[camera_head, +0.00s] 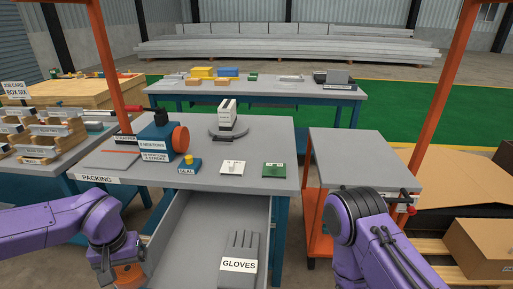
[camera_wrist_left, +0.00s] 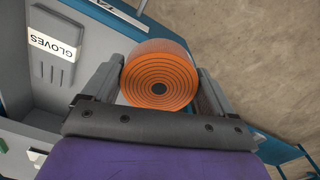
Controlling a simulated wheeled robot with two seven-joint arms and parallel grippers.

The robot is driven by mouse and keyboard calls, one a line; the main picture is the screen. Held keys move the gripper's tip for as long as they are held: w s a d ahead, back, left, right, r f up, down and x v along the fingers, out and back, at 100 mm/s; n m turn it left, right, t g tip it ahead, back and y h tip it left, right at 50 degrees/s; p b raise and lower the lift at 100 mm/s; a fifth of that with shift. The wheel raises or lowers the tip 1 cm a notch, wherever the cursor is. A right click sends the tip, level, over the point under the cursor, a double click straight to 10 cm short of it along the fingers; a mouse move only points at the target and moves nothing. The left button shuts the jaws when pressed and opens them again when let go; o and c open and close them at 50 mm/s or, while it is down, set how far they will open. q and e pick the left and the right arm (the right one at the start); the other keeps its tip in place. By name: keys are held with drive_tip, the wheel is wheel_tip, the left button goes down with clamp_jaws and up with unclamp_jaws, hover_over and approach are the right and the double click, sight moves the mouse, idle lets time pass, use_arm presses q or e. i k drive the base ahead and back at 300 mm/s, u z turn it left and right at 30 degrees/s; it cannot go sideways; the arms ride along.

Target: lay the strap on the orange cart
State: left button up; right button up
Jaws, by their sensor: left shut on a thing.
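The strap is an orange coil (camera_wrist_left: 158,80) with dark rings on its end face. In the left wrist view it sits between the two fingers of my left gripper (camera_wrist_left: 160,88), which is shut on it. In the head view a bit of the orange coil (camera_head: 128,274) shows below my left wrist, left of the open drawer; the fingers are mostly hidden there. The orange cart (camera_head: 350,150) stands at the right, with a bare grey top and orange frame. My right arm is in front of the cart; its gripper is not visible.
The packing bench (camera_head: 250,140) holds a blue dispenser with an orange roll (camera_head: 181,139), a turntable (camera_head: 228,130) and small labelled items. Its open drawer (camera_head: 205,220) holds gloves (camera_head: 238,255). A cardboard box (camera_head: 480,248) is at the lower right. A gap separates bench and cart.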

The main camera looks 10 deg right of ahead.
sight(361, 160)
drive_tip(key=z, duration=1.4)
drive_tip(key=i, duration=1.95)
drive_tip(key=z, duration=0.9)
